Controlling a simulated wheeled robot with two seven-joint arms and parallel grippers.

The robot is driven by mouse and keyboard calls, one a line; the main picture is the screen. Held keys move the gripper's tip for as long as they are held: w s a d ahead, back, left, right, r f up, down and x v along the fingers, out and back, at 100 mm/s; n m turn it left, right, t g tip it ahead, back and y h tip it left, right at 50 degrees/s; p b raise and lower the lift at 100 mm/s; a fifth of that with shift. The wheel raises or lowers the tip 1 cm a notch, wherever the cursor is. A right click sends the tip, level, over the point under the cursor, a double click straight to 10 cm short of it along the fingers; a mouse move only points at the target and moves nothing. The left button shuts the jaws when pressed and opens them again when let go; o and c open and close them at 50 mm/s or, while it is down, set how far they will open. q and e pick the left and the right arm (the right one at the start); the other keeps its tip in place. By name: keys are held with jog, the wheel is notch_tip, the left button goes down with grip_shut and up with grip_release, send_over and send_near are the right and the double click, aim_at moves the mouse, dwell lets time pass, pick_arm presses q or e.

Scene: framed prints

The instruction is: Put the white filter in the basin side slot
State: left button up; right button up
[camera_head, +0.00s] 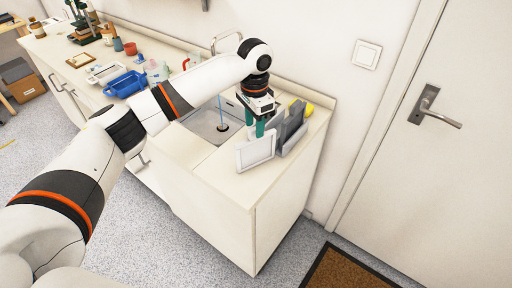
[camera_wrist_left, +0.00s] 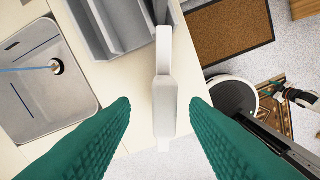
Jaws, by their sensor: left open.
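The white filter (camera_head: 256,151) is a thin flat panel standing upright at the front edge of the counter, beside a grey slotted holder (camera_head: 289,130). In the left wrist view I see the filter (camera_wrist_left: 165,92) nearly edge-on, between my two teal fingertips, with a gap on each side. My left gripper (camera_head: 262,127) is open, pointing down close above and behind the filter. The basin (camera_head: 201,121) is a grey sink left of the gripper, partly hidden by my left arm. It also shows in the left wrist view (camera_wrist_left: 35,108).
A blue tub (camera_head: 125,84), cups and bottles stand on the counter further left. A yellow object (camera_head: 308,109) lies behind the holder. A brown doormat (camera_head: 345,270) lies on the floor by the door (camera_head: 455,170).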

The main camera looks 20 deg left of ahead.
aim_at(256, 148)
pick_arm(q)
notch_tip(256, 148, down, 4)
jog(key=shift+d+p, duration=0.15)
jog(key=shift+p, duration=0.2)
grip_shut()
